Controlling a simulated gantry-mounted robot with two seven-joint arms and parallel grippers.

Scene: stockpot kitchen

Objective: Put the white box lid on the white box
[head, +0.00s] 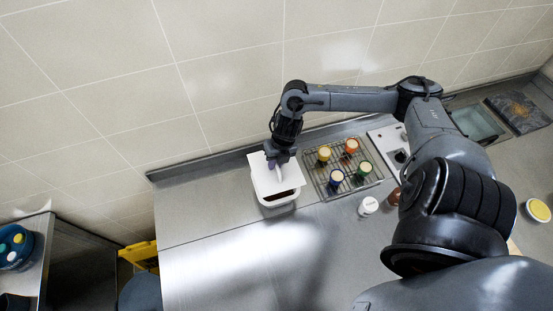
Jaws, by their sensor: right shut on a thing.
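The white box (279,204) stands on the steel counter near the back wall, left of the wire rack. The white box lid (288,180) is over the box and covers most of its opening. A dark strip of the box's inside shows at the front, below the lid's near edge. My right gripper (279,172) is shut on the lid from above. I cannot tell whether the lid touches the rim. My left gripper is not in view.
A wire rack (338,196) with several coloured jars stands right of the box. A small white-topped bottle (368,206) is in front of the rack. The steel counter (205,240) is clear to the left and front of the box.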

